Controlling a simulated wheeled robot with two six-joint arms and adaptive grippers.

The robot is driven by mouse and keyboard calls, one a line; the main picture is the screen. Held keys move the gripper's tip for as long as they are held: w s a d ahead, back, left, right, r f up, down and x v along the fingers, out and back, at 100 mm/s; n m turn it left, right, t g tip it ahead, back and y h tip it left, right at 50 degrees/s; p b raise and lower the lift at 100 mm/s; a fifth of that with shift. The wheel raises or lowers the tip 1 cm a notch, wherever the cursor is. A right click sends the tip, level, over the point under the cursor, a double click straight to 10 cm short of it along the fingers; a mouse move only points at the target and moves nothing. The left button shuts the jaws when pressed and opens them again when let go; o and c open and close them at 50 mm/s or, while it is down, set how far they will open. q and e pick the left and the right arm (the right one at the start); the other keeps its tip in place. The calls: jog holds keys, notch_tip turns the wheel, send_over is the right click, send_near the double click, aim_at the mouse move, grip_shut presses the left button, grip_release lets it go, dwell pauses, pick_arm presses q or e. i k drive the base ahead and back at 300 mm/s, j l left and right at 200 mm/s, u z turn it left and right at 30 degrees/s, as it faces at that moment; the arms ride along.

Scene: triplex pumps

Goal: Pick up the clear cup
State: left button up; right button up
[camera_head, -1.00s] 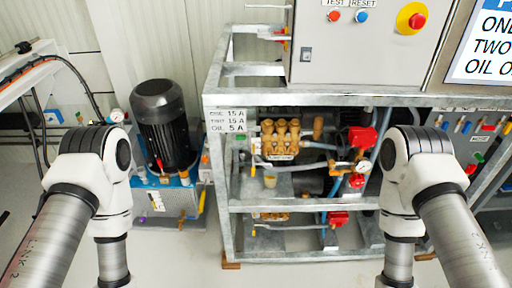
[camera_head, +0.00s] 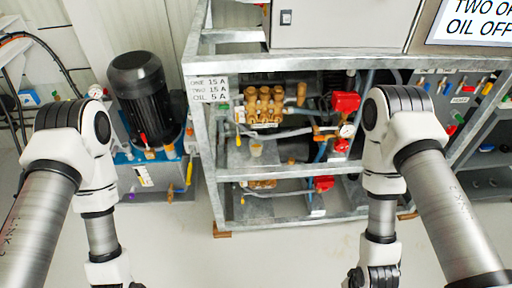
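A small pale, see-through-looking cup (camera_head: 256,149) stands upright on the middle shelf of the metal frame, below the brass pump (camera_head: 264,105). It is small in the picture and its contents cannot be made out. My two arms come in from the left and right edges and hang down on either side of the frame. Both grippers are below the bottom edge of the picture, so their fingers do not show. Neither arm is near the cup.
The grey metal frame (camera_head: 207,150) has uprights and shelf rails around the cup. Red valves (camera_head: 345,102), hoses and a gauge (camera_head: 347,131) sit to its right. A black motor (camera_head: 137,80) on a blue base stands left. Clear floor (camera_head: 270,255) lies in front.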

aim_at(256, 146)
jog(key=i+l, duration=0.3)
jog(key=l, duration=0.15)
jog(key=i+l, duration=0.3)
jog(key=l, duration=0.15)
jog(key=i+l+u, duration=0.1)
jog(key=i+l, duration=0.2)
jog(key=l, duration=0.15)
